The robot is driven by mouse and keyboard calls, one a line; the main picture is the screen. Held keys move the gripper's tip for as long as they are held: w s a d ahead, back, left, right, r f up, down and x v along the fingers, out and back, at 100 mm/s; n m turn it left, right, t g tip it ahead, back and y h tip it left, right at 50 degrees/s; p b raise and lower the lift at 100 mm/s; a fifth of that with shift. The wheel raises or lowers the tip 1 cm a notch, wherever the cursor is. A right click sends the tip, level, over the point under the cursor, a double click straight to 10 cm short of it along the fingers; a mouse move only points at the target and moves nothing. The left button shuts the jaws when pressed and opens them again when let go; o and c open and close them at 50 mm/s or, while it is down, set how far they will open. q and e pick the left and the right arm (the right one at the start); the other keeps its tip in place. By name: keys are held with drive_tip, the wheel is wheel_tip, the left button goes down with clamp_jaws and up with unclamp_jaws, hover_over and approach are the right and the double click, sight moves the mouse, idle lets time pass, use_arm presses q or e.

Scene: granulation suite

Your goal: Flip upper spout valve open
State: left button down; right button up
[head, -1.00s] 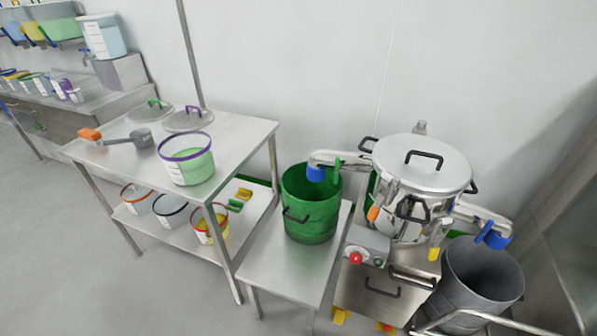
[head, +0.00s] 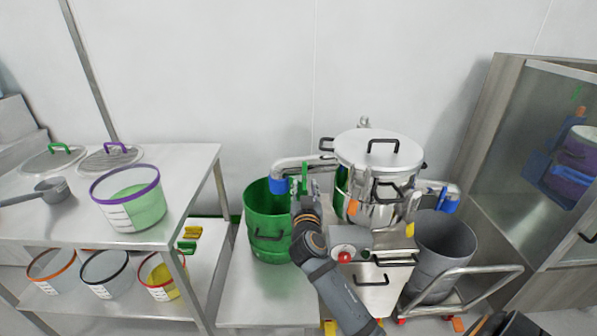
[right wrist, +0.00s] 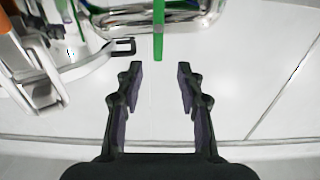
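The sifter vessel (head: 378,155) stands right of centre with a steel spout (head: 300,163) out of its upper left side. This spout has a blue end (head: 278,184) over the green drum (head: 266,225) and an upright green valve handle (head: 305,172). My right gripper (head: 305,192) is just below and in front of the handle. In the right wrist view the gripper (right wrist: 160,68) is open, and the green handle (right wrist: 158,35) lies ahead, in line with the gap between the fingers. No contact shows. My left gripper is out of view.
A second spout with a blue end (head: 450,206) points right over a grey bin (head: 443,250) on a cart. A control box with a red button (head: 345,257) is right of my arm. A steel table (head: 190,170) with tubs stands at left.

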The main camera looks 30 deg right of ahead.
sight(305, 170)
drive_tip(key=p+x, duration=0.1)
drive_tip(key=x, duration=0.9)
drive_tip(key=shift+w+d+f, duration=0.1)
drive_tip(key=shift+w+d, duration=0.05)
drive_tip(key=shift+d, duration=0.1)
clamp_jaws()
